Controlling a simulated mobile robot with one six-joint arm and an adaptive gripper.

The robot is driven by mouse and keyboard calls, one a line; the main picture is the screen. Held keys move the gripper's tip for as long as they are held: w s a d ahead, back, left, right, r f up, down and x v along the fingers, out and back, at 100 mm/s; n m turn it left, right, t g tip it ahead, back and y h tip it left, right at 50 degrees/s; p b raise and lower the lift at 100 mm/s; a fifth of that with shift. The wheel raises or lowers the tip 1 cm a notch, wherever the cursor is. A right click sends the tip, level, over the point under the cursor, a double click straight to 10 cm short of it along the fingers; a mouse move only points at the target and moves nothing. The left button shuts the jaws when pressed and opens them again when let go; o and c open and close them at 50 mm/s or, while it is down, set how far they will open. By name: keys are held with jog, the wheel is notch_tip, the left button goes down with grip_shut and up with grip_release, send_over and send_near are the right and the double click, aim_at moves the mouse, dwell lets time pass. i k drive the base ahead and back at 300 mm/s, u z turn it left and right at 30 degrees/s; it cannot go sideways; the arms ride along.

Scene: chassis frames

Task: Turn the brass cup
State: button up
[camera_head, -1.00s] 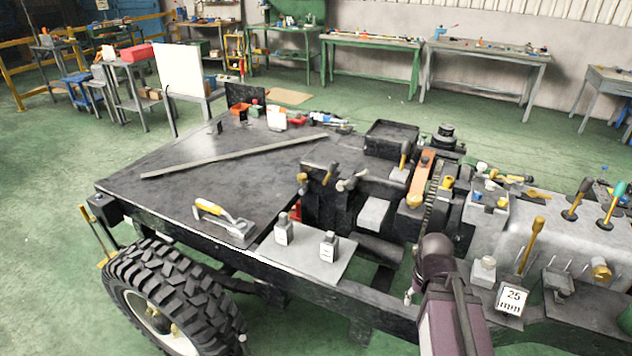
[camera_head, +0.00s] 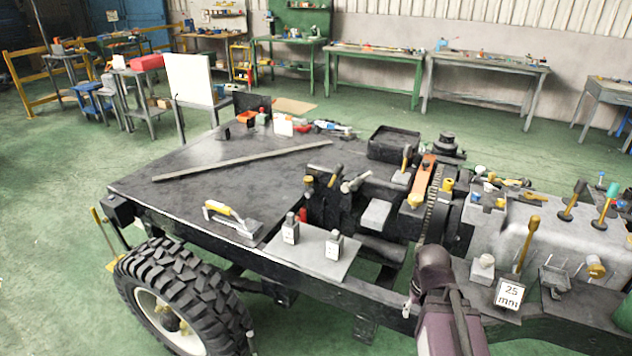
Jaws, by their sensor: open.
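A short brass cup-like fitting (camera_head: 596,267) sits at the far right on the side of the grey housing (camera_head: 560,228). Other brass-coloured parts, one at the foot of the orange bar (camera_head: 416,200) and one beside the gear (camera_head: 448,185), look similar, so I cannot tell for sure which is the brass cup. My dark arm rises from the bottom edge to a rounded joint, left of the fitting and apart from it in the picture. My gripper cannot be made out; it is hidden or outside the view.
Levers top the housing. A flat dark deck (camera_head: 190,182) with a metal bar and a trowel lies left, above a large tyre (camera_head: 185,290). Green floor is open beyond.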

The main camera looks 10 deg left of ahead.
aim_at(308, 180)
jog(key=u, duration=0.1)
jog(key=i, duration=0.95)
jog(key=z, duration=0.05)
